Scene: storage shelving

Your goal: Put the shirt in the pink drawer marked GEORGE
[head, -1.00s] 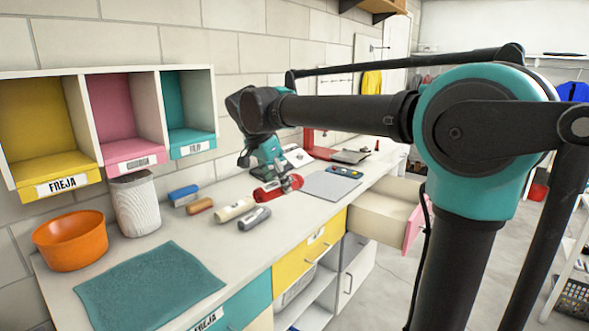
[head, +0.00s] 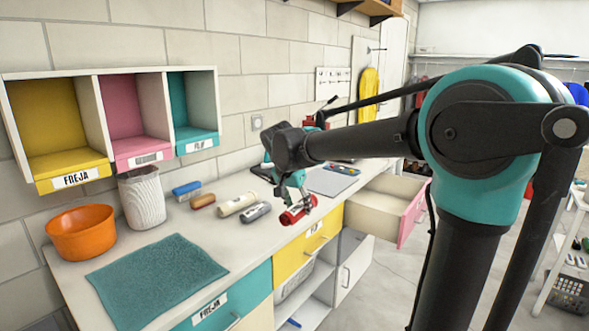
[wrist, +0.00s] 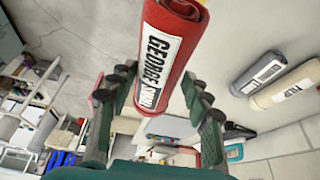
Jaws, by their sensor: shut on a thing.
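The shirt is a red roll (head: 297,212) near the counter's front edge. In the wrist view the red roll (wrist: 172,50) has a white label reading GEORGE. My gripper (head: 298,201) is shut on it; in the wrist view the gripper (wrist: 157,85) has a finger on each side of the roll. The pink drawer (head: 413,214) is pulled out beneath the counter, to the right of my gripper, partly behind my arm. Its inside looks empty; no name is readable on its front.
Other rolls, including a grey one (head: 256,212) and a cream one (head: 237,204), lie left of my gripper. A teal cloth (head: 157,280), an orange bowl (head: 82,233) and a grey laptop-like slab (head: 330,182) are on the counter. A cabinet door (head: 355,268) stands open below.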

